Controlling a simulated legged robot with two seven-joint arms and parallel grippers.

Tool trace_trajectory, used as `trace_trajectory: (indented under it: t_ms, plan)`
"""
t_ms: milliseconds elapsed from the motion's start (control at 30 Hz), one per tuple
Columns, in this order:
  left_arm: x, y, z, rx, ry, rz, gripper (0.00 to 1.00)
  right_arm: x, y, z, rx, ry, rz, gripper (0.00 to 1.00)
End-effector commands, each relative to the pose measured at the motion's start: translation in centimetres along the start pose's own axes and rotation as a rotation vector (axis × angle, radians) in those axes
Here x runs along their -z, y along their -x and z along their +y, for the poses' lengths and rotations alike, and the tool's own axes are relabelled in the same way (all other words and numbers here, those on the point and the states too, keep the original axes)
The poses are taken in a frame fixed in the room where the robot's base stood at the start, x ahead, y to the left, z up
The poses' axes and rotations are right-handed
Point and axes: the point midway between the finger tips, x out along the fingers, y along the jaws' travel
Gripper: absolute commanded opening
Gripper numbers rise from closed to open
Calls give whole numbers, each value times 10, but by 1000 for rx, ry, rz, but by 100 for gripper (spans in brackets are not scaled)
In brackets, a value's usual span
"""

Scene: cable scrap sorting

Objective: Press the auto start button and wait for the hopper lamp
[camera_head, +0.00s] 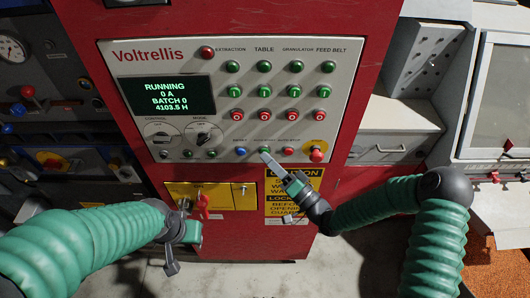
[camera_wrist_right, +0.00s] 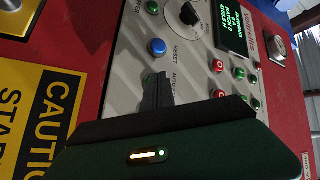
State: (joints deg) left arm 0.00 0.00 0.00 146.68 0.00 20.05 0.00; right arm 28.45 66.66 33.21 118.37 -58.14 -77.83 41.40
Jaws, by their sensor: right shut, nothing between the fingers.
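The auto start button (camera_head: 265,149) is a green button in the lower row of the grey Voltrellis panel (camera_head: 222,172), between the blue reset button (camera_head: 241,151) and the red auto stop button (camera_head: 288,152). My right gripper (camera_head: 267,158) is shut and empty, its fingertips at the auto start button; I cannot tell whether they touch. In the right wrist view the shut fingers (camera_wrist_right: 158,88) cover most of that spot, beside the blue reset button (camera_wrist_right: 157,46). The screen (camera_head: 166,95) reads RUNNING, 0 A, BATCH 0. My left gripper (camera_head: 178,250) hangs low at the left.
A yellow lockout panel (camera_head: 235,196) with a red key-like handle (camera_head: 202,206) lies below. A grey drawer (camera_head: 393,145) and orange granulate (camera_head: 490,268) are at the right.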

Motion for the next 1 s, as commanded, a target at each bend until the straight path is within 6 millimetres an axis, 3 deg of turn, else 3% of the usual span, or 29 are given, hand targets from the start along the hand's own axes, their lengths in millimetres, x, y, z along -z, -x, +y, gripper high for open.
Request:
trace_trajectory:
  t_ms: [833, 1000]
  plan:
    - [0, 2, 0, 0, 0, 0, 36, -11, 11, -10, 0, 0, 0, 0]
    - [1, 3, 0, 0, 0, 0, 36, -19, 22, -18, -1, -1, 0, 0]
